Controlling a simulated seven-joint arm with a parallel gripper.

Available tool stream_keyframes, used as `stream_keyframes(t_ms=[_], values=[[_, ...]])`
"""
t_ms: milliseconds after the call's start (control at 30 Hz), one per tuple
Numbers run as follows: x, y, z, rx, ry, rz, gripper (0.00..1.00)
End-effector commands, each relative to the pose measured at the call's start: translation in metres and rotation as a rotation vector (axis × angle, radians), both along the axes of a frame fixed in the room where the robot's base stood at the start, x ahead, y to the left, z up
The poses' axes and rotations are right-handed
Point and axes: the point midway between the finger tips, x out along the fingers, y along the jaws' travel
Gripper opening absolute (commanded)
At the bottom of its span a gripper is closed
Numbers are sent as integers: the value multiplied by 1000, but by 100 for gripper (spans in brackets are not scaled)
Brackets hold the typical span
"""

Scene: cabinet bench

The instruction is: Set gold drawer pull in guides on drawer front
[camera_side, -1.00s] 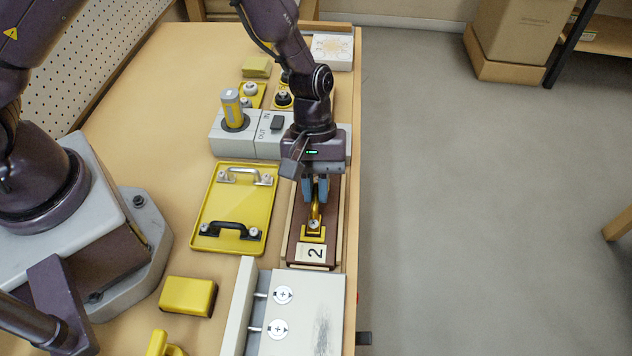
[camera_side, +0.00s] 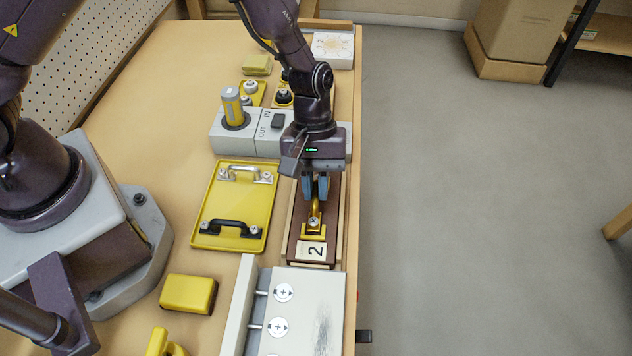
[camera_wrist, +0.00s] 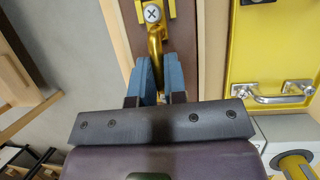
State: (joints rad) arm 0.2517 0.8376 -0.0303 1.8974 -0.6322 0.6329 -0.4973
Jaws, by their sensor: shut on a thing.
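The gold drawer pull (camera_side: 314,215) lies along the brown drawer front (camera_side: 306,252). Its near screw end rests at a yellow guide (camera_side: 303,232), beside a white label reading 2. My gripper (camera_side: 315,196) is shut on the pull, its blue fingers on both sides of the bar. In the wrist view the gold pull (camera_wrist: 157,45) runs between the fingers (camera_wrist: 158,82) up to a screw head inside the yellow guide (camera_wrist: 172,10). The far end of the pull is hidden by my gripper. I cannot tell whether it is fully seated.
A yellow tray (camera_side: 213,205) to the left holds a silver pull (camera_side: 245,173) and a black pull (camera_side: 230,228). A grey block marked IN and OUT (camera_side: 268,140) stands behind. A pale cabinet box (camera_side: 318,305) is in front. The bench's right edge is close.

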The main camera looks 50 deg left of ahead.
Motion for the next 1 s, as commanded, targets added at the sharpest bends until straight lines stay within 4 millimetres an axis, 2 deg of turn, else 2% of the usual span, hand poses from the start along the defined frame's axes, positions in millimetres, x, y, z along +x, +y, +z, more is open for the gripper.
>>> stream_keyframes(t_ms=[700,733,833,1000], values=[[0,0,-10,0,0,0,0],[0,0,-10,0,0,0,17],[0,0,-10,0,0,0,40],[0,0,-10,0,0,0,42]])
